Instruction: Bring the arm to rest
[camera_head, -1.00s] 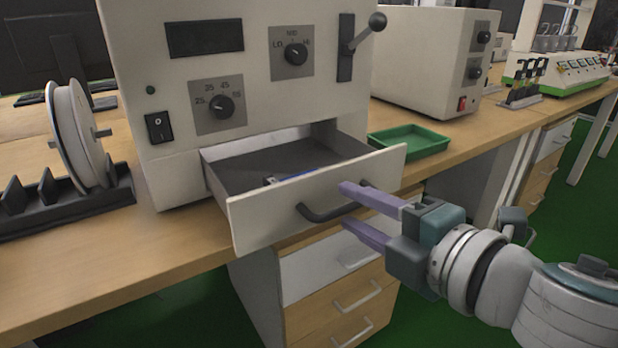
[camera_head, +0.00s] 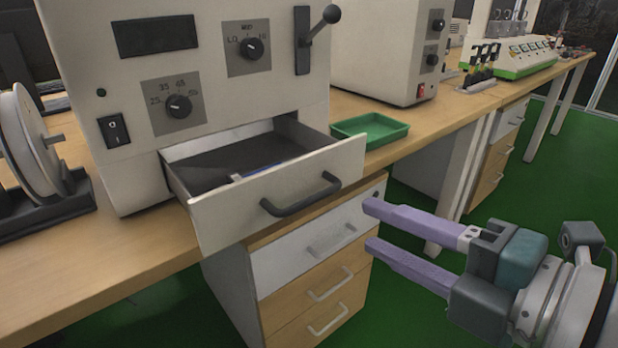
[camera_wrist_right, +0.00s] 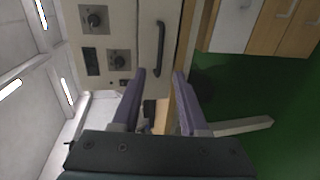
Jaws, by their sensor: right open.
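My right gripper (camera_head: 368,226) is open and empty, its two purple fingers apart and pointing left. It is in free air to the right of the pulled-out drawer, clear of the drawer's dark handle (camera_head: 300,195). In the right wrist view the open fingers (camera_wrist_right: 160,75) show with the handle (camera_wrist_right: 160,48) ahead of them and nothing between them in their grip. The drawer front (camera_head: 225,215) belongs to a beige machine (camera_head: 75,45) on the bench, and a blue and white item lies inside. My left gripper is not in view.
A green tray (camera_head: 370,127) sits on the wooden bench right of the drawer. A spool (camera_head: 28,140) on a dark rack stands at left. A second beige machine (camera_head: 385,45) stands behind. Cabinet drawers (camera_head: 318,284) are below the bench. Green floor is free at right.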

